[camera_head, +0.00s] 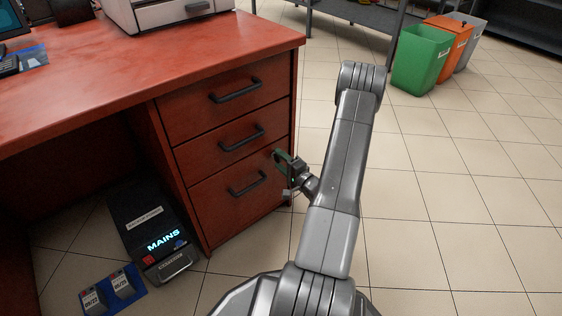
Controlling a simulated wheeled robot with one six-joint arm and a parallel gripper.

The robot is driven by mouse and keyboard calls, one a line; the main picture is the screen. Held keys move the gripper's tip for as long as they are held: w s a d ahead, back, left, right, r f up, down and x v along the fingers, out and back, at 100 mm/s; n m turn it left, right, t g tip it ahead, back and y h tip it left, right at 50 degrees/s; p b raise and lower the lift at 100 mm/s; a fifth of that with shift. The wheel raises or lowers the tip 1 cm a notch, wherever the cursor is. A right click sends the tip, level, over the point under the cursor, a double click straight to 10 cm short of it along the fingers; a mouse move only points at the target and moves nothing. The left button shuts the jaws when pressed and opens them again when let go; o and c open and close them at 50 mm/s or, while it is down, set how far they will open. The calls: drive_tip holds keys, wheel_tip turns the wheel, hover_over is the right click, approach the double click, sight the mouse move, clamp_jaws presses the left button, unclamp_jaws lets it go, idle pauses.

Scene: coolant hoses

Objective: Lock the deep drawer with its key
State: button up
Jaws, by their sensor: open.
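The deep drawer (228,218) is the tall bottom front of the red-brown desk pedestal, with a dark bar handle (248,184). It looks closed, flush with the fronts above it. My gripper (284,168) is open at the upper right corner of this drawer front, close to it. A small dark green piece shows at the gripper's tip; I cannot tell whether it is the key or part of the gripper. The lock is not clearly visible, and the gripper hides part of that corner. Whether the jaws touch anything cannot be seen.
Two shallower closed drawers (190,141) sit above. The red desk top (130,75) overhangs them. A black box marked MAINS (152,220) and a blue tray (132,297) with labelled blocks stand on the floor at left. Green (420,60), orange and grey bins stand back right. The tiled floor at right is clear.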

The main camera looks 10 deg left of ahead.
drive_tip(key=p+v, duration=0.3)
drive_tip(key=v, duration=1)
drive_tip(key=shift+s+d, duration=0.25)
drive_tip(key=b+x, duration=0.3)
drive_tip(key=x, duration=1)
drive_tip(key=shift+w+a, duration=0.3)
